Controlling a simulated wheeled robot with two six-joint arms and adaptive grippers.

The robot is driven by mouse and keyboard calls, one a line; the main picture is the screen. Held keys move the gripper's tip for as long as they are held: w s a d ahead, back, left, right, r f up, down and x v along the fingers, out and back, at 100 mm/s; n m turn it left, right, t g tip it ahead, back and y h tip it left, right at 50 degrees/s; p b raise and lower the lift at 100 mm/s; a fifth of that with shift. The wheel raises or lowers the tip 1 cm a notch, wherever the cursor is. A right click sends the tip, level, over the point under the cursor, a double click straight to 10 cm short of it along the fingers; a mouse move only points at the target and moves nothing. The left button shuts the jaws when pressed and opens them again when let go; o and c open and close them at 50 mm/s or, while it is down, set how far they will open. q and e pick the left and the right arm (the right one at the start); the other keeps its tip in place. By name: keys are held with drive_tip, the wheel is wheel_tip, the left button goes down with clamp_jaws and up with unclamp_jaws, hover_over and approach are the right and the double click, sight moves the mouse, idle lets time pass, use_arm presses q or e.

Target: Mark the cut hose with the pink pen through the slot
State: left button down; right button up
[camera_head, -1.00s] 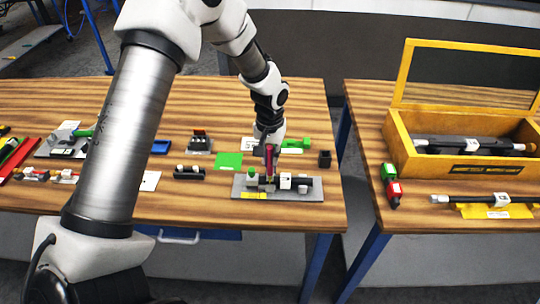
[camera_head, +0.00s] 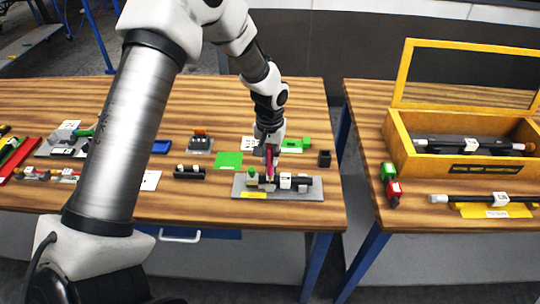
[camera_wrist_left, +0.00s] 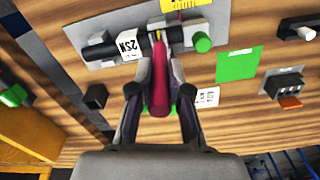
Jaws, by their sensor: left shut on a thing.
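My left gripper (camera_head: 271,150) is shut on the pink pen (camera_head: 270,165), which points down at a grey fixture plate (camera_head: 310,192). In the left wrist view the pen (camera_wrist_left: 160,80) sits between both fingers, its tip at the slotted block on the black hose (camera_wrist_left: 101,52). I cannot tell whether the tip touches the hose. A white block marked 25N (camera_wrist_left: 128,46) sits around the hose beside the tip. A green knob (camera_wrist_left: 202,42) is on the fixture's other side. My right gripper is not in view.
A green square (camera_head: 228,160) lies left of the fixture, and a small black cup (camera_head: 324,158) stands behind it at right. Beyond a gap, a second table holds a yellow open box (camera_head: 400,145) and a green-red tool (camera_head: 391,185).

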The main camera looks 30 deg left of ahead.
use_arm(q)
drive_tip(key=shift+r+p, duration=0.8)
drive_tip(key=shift+r, duration=0.1)
drive_tip(key=shift+r+p, duration=2.25)
drive_tip(key=shift+r, duration=0.4)
drive_tip(key=shift+f, duration=0.1)
